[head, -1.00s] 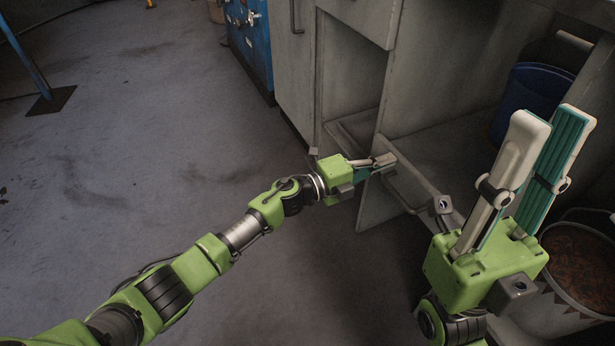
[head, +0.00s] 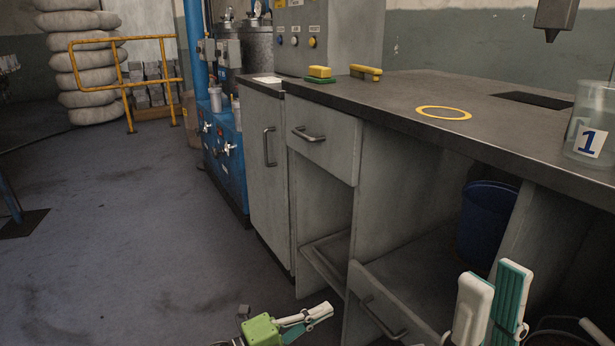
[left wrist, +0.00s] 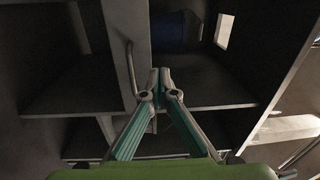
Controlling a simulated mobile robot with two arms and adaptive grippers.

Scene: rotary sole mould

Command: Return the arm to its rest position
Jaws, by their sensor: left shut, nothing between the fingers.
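My left gripper (head: 326,310) shows at the bottom of the head view, in front of the grey cabinet's open lower bay. Its fingers are together with nothing between them. In the left wrist view its fingertips (left wrist: 160,72) meet in front of a cabinet panel and the dark bays. My right gripper (head: 497,272) points up at the bottom right of the head view. Its two white and teal fingers stand apart with nothing seen between them. Most of both arms is below the head view.
The grey cabinet (head: 270,170) carries a dark worktop (head: 440,85) with a yellow ring (head: 443,112) and a glass jar (head: 590,120). A blue bucket (head: 485,215) stands in the open bay. A drawer handle (head: 385,318) sticks out low.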

